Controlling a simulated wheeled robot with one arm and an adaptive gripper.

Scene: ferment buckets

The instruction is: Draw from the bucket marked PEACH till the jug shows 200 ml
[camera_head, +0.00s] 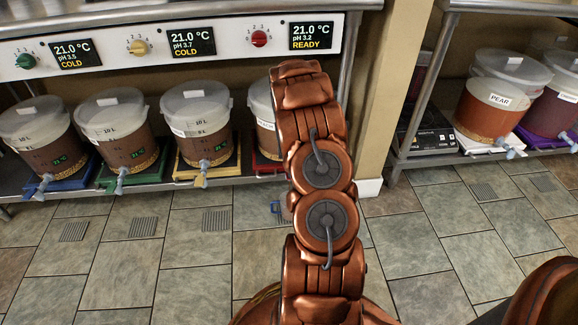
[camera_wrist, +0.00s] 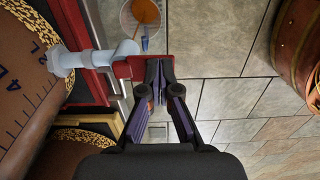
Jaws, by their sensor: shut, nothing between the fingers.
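The jug's level cannot be read. My gripper (camera_wrist: 160,66) is shut and empty, just right of the tap.
Several other buckets (camera_head: 115,122) with taps stand along the left shelf under a panel (camera_head: 100,45) of knobs and displays. A bucket labelled PEAR (camera_head: 490,108) is on the right shelf. The tiled floor between is clear.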

